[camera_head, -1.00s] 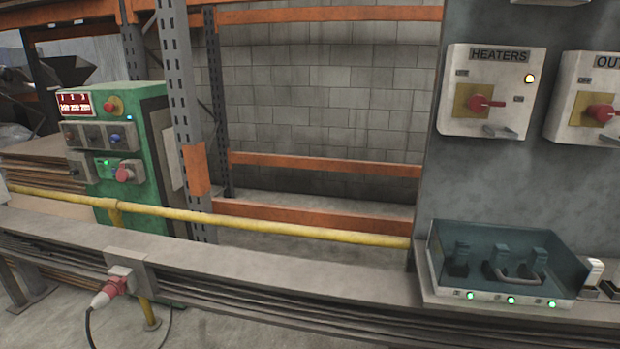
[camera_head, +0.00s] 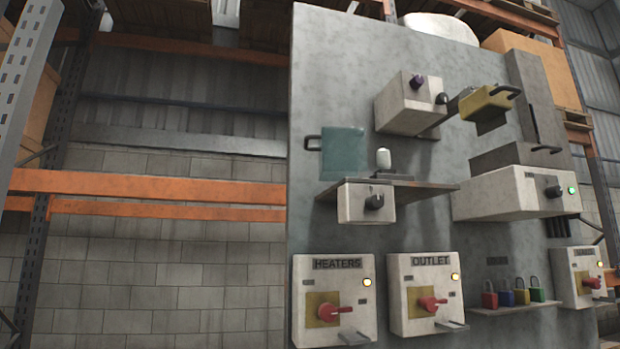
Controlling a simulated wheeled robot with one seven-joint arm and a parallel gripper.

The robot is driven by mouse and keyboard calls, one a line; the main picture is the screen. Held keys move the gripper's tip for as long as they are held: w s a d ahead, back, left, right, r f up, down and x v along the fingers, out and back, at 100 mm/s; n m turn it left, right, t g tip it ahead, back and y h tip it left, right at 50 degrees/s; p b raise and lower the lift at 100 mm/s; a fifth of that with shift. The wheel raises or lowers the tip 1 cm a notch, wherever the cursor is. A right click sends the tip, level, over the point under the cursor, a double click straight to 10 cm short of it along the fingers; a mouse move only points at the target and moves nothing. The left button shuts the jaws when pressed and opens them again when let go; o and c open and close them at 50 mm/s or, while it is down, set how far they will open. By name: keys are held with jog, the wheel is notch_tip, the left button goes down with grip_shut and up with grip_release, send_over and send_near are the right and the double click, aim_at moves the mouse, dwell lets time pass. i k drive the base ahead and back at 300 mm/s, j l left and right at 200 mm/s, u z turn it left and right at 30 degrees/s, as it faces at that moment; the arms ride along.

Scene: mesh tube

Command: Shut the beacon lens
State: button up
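Two coloured covers with dark handles show on the grey panel (camera_head: 340,60); I cannot tell for sure which is the beacon lens. A teal translucent cover (camera_head: 343,151) stands out at the left, beside a white bulb-like piece (camera_head: 383,158) on a small shelf, and does not cover it. My gripper is not in view.
Below are the HEATERS box (camera_head: 334,298) and the OUTLET box (camera_head: 426,292) with red switches, and several coloured padlocks (camera_head: 513,296) on a shelf. A white box with a dark knob (camera_head: 372,203) sits under the teal cover. Orange racking (camera_head: 150,185) stands left.

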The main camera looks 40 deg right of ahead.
aim_at(310, 137)
jog(key=j+z, duration=0.85)
